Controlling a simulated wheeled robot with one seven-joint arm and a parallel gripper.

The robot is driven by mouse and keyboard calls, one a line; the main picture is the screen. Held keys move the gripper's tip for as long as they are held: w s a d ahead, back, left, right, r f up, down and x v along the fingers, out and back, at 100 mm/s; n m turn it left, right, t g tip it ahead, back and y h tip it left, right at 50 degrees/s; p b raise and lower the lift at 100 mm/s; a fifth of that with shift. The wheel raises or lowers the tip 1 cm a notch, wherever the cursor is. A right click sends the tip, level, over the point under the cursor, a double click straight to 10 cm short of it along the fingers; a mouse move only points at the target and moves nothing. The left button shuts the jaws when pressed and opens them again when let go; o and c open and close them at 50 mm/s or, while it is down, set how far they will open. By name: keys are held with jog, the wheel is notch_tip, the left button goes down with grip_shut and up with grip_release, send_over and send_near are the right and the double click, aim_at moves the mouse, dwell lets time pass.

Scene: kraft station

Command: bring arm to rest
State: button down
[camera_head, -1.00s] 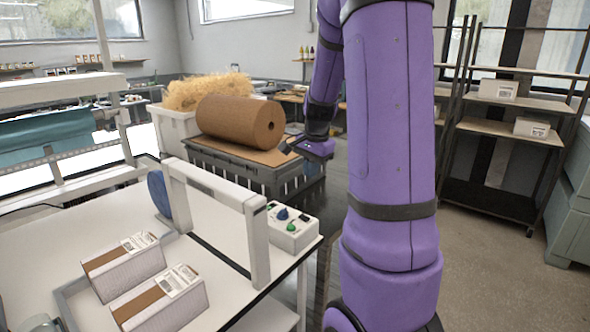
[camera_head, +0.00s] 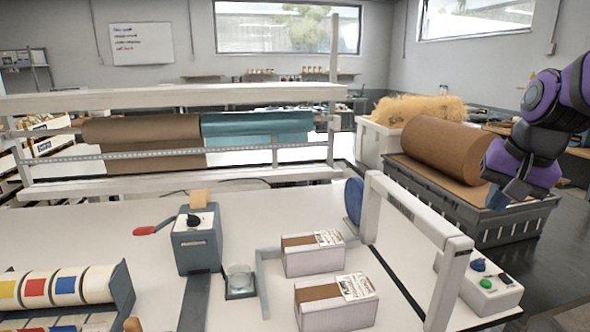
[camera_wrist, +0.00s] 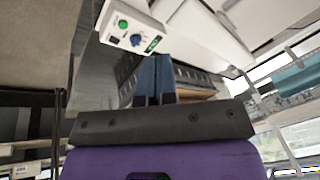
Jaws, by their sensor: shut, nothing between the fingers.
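My arm is purple and shows at the right edge of the head view, bent with its end hanging down. My gripper (camera_head: 513,193) is at its lower end, in front of the brown paper roll (camera_head: 443,150) and the grey crate (camera_head: 508,222). In the wrist view my gripper (camera_wrist: 154,98) shows its fingers close together, with nothing between them. I cannot tell from the head view whether it touches the crate.
A white table (camera_head: 290,215) bears two boxes (camera_head: 313,254) (camera_head: 336,303), a white frame (camera_head: 415,222), a tape dispenser (camera_head: 196,242) and a control box (camera_head: 485,285), which also shows in the wrist view (camera_wrist: 128,27). A straw-filled bin (camera_head: 376,142) stands behind.

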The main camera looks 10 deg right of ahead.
jog(key=s+a+r+n+t, duration=0.1)
jog(key=s+a+r+n, duration=0.1)
jog(key=s+a+n, duration=0.5)
jog(key=s+a, duration=0.2)
jog(key=s, duration=0.1)
jog(key=shift+s+a+t, duration=0.15)
jog(key=shift+a+t, duration=0.1)
jog(key=shift+t, duration=0.05)
jog(key=shift+r, duration=0.1)
jog(key=m+g, duration=0.3)
jog(key=m, duration=1.4)
send_over(504, 275)
jog(key=s, duration=0.3)
notch_tip(504, 275, down, 14)
jog(key=f, duration=0.4)
jog(key=w+f, duration=0.1)
jog(key=f, duration=0.3)
jog(key=w+f, duration=0.1)
jog(key=f, duration=0.3)
jog(key=shift+w+f, duration=0.25)
